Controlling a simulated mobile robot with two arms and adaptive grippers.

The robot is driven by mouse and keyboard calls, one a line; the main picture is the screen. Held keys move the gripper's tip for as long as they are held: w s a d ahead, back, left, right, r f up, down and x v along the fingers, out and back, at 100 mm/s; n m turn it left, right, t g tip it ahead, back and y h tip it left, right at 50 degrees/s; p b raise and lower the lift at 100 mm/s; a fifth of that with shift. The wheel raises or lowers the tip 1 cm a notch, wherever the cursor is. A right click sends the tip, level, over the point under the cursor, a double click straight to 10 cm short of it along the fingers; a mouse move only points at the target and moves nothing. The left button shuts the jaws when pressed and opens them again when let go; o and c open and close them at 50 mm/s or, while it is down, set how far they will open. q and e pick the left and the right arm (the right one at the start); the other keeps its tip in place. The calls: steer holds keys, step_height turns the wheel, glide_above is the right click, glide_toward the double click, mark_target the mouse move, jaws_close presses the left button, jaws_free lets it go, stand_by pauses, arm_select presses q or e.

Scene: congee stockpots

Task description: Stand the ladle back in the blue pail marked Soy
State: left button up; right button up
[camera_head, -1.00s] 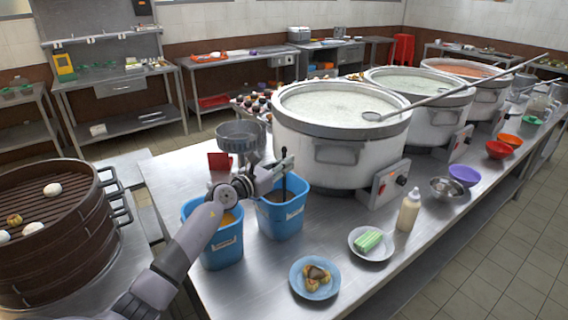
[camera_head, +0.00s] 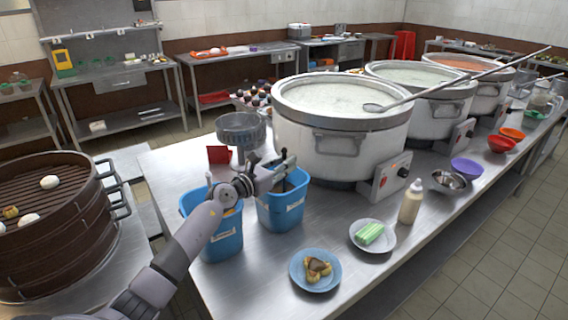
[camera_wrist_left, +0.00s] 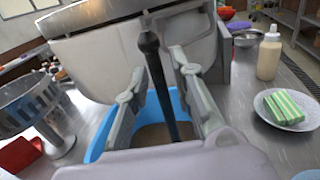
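The black-handled ladle (camera_head: 284,154) stands nearly upright in the right-hand blue pail (camera_head: 283,213), which has a pale label too small to read. In the left wrist view the dark handle (camera_wrist_left: 157,82) runs down into the blue pail (camera_wrist_left: 97,146); its bowl is hidden. My left gripper (camera_head: 281,170) is over that pail, its fingers on either side of the handle. In the left wrist view the fingers (camera_wrist_left: 160,75) look open, with narrow gaps beside the handle. My right gripper is not in view.
A second blue pail (camera_head: 222,236) with orange contents stands close on the left. A large white stockpot (camera_head: 345,150) is close behind. A metal strainer (camera_head: 240,128) and a red item (camera_head: 219,155) stand behind the pails. Plates (camera_head: 315,283) and a bottle (camera_head: 411,203) are to the right.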

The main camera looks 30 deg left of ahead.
arm_select(q)
steer(key=shift+o, duration=0.6)
steer(key=s+a, duration=0.2)
steer(key=s, duration=0.9)
steer(key=shift+s, duration=0.4)
